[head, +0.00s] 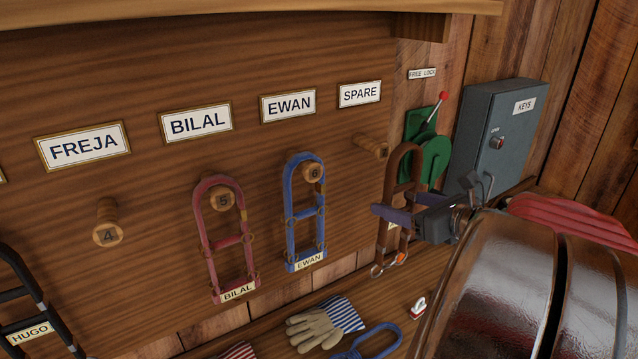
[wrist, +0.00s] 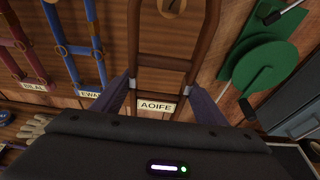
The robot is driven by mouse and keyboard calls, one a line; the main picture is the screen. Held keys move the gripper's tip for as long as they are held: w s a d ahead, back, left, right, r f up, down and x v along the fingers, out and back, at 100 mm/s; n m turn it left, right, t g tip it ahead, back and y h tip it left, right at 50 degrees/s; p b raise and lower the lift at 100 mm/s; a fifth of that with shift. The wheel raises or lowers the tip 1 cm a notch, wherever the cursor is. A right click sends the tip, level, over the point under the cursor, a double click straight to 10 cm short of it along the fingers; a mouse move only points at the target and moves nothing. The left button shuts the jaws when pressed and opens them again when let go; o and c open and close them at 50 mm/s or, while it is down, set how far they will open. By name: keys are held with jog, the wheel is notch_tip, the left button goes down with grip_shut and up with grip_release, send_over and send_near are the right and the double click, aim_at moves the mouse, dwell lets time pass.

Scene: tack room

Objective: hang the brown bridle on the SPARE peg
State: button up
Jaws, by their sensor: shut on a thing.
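The brown bridle (head: 390,190) hangs upright from my gripper (head: 398,214), its rounded loop at the top and a metal bit low down. In the wrist view the brown bridle (wrist: 134,45) runs up between my dark fingers (wrist: 160,90), which are shut on its lower part; its tag reads AOIFE. The SPARE peg (head: 370,147) is a bare wooden peg below the SPARE label (head: 360,94). The bridle's loop is just right of the peg's tip in the head view. I cannot tell their gap in depth.
The blue bridle (head: 290,225) hangs on peg 6, the red bridle (head: 212,240) on peg 5. Peg 4 (head: 107,225) is bare. A green lever device (head: 430,158) and a grey key box (head: 495,135) are close on the right. Gloves (head: 318,326) lie on the shelf below.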

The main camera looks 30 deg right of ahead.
jog(key=shift+w+r+x, duration=0.1)
jog(key=shift+r+x, duration=0.15)
jog(key=shift+x, duration=1.4)
jog(key=shift+w+r+x, duration=0.1)
jog(key=shift+r+x, duration=0.15)
jog(key=shift+x, duration=1.45)
jog(key=shift+w+r+x, duration=0.1)
jog(key=shift+r+x, duration=0.15)
jog(key=shift+x, duration=1.4)
jog(key=o, duration=2.1)
jog(key=shift+f, duration=0.1)
jog(key=shift+s, duration=0.1)
